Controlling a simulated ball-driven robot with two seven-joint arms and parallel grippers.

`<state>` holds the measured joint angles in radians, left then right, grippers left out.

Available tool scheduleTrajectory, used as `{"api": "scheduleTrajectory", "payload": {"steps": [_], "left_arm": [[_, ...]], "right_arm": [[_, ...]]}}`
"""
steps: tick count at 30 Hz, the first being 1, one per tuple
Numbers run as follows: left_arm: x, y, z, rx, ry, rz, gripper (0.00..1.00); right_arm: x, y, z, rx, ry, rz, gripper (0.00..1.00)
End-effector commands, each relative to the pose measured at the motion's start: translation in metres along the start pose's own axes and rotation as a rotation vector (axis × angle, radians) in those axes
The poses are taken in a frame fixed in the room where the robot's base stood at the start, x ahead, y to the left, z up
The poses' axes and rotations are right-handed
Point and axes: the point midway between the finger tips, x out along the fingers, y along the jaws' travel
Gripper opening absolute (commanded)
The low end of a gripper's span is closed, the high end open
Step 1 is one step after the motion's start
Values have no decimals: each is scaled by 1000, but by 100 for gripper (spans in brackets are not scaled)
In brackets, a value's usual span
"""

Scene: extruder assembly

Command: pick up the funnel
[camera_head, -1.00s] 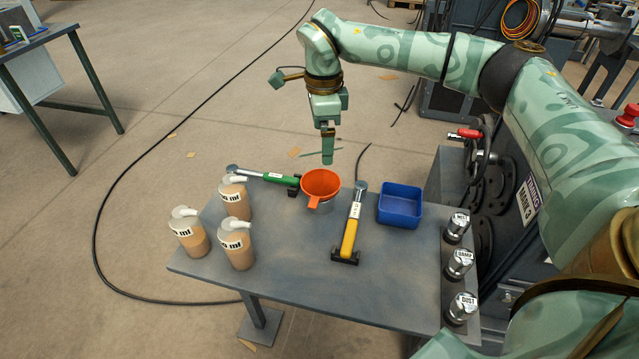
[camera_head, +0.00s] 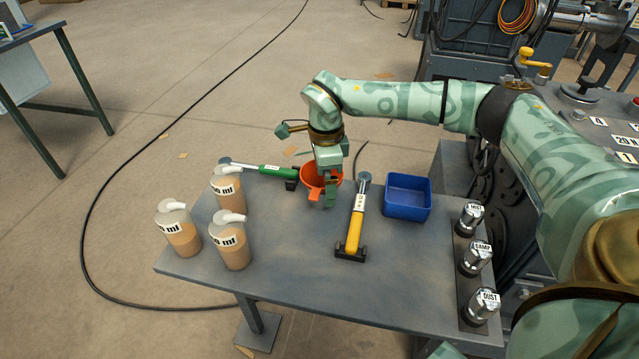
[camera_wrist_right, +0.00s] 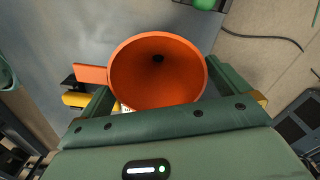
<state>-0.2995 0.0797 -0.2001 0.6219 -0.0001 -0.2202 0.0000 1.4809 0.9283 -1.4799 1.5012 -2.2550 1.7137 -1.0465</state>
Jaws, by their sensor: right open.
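The orange funnel (camera_head: 309,175) stands mouth up near the back middle of the grey table, partly hidden behind my right gripper (camera_head: 328,190). In the right wrist view the funnel (camera_wrist_right: 157,72) shows its wide round mouth, with a flat tab pointing left. My right gripper is open and low over the funnel. Its fingers (camera_wrist_right: 160,105) lie on either side of the funnel's mouth in the wrist view. I cannot tell whether they touch it. My left gripper is not in view.
A yellow-handled tool (camera_head: 352,230) lies just right of the funnel, and a green-handled tool (camera_head: 275,171) lies behind left. A blue bin (camera_head: 408,197) stands further right. Several tan bottles (camera_head: 232,243) stand left. Labelled canisters (camera_head: 474,258) line the right edge. The front middle is clear.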

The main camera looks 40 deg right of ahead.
Motion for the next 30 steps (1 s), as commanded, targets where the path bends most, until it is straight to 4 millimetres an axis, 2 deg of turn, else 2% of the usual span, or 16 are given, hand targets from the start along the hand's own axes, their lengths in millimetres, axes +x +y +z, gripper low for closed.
{"api": "scheduleTrajectory", "payload": {"steps": [3,6,8,16,20,26,30], "left_arm": [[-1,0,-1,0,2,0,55],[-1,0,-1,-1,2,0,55],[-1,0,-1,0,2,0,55],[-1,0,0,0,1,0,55],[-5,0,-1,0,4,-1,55],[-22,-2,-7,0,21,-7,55],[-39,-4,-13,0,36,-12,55]], "right_arm": [[-2,0,0,0,-1,-2,100],[-2,0,0,1,-1,-2,72],[-2,0,0,1,-1,-1,58],[-3,0,0,1,-1,-1,58],[-10,0,0,0,-2,-3,58],[-42,-1,0,2,-3,-6,58],[-72,24,-7,-1,-4,-7,58]]}}
